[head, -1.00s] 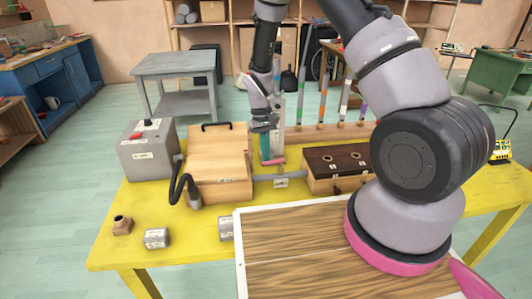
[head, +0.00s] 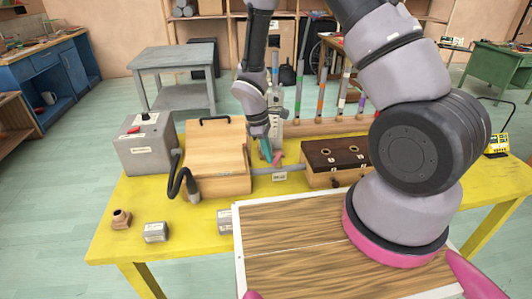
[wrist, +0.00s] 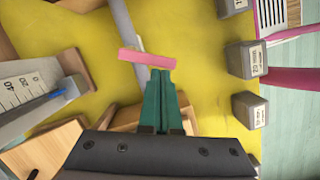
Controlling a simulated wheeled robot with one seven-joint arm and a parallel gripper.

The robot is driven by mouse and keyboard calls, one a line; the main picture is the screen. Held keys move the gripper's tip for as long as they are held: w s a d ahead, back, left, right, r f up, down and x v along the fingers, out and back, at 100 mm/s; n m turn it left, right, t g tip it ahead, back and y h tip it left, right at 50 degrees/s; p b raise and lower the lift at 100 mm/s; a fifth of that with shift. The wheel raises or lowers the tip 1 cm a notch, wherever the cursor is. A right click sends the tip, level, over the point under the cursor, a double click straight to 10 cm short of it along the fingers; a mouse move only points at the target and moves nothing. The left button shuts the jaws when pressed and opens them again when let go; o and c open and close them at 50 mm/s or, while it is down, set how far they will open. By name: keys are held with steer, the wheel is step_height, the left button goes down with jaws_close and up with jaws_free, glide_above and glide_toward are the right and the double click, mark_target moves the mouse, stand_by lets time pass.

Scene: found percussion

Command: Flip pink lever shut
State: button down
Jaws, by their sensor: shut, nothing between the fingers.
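The pink lever (head: 277,158) sits on the grey pipe (head: 262,171) between the light wooden box and the dark wooden box. In the wrist view the lever (wrist: 147,58) is a pink bar lying crosswise just beyond the fingertips, over the grey pipe (wrist: 122,22). My gripper (head: 267,156) reaches down at the lever with its teal fingers together and tilted. In the wrist view the fingertips (wrist: 160,72) are at the lever's near edge, touching or very close. Nothing is held between them. The lever's pivot is not clear.
The light wooden box (head: 215,155) with a black hose is left of the lever. The dark wooden box (head: 335,160) is right. A grey switch box (head: 147,145) stands at far left. Upright coloured tubes (head: 320,100) stand behind.

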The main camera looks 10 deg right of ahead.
steer(key=n, duration=0.1)
steer(key=s+d+n, duration=0.1)
steer(key=shift+n+t, duration=0.3)
steer(key=shift+w, duration=0.2)
steer(key=shift+w+d, duration=0.35)
steer(key=shift+w, duration=0.2)
